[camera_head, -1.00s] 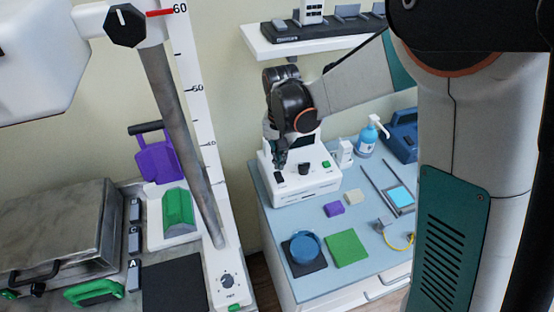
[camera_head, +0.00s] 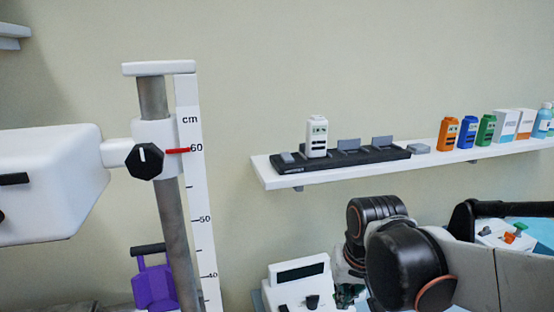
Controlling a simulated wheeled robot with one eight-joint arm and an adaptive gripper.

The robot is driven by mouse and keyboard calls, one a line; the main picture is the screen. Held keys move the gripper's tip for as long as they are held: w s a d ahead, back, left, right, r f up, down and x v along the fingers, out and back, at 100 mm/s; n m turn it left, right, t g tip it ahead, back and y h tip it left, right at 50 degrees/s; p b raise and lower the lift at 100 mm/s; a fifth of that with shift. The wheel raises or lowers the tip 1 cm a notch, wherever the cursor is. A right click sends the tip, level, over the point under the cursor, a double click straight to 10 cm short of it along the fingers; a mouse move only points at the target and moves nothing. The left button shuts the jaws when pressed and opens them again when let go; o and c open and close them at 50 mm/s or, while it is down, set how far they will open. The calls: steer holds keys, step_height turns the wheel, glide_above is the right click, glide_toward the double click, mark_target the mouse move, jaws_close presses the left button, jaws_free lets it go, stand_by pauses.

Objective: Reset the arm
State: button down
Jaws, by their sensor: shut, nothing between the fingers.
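My arm reaches in from the lower right, with its dark wrist joints in front of the wall below the shelf. My gripper (camera_head: 347,294) shows only in part at the bottom, beside the wrist and just right of a white device with a dark display (camera_head: 298,271). It looks shut and empty. Its fingertips are small and partly hidden, and I cannot tell whether they touch the device.
A white wall shelf (camera_head: 264,174) above my arm bears a black charging dock (camera_head: 375,157), a white handheld unit (camera_head: 317,136) and several coloured units and boxes. A measuring column (camera_head: 196,205) with a black knob (camera_head: 144,161) and a purple carrier (camera_head: 154,287) stand left.

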steer(key=s+d+f+t+b, duration=0.2)
steer(key=s+d+t+b, duration=0.1)
steer(key=s, duration=0.7)
steer(key=shift+d+n+t+b, duration=0.3)
steer(key=shift+d+t+b, duration=0.15)
steer(key=shift+d, duration=0.65)
steer(key=shift+w+r, duration=0.15)
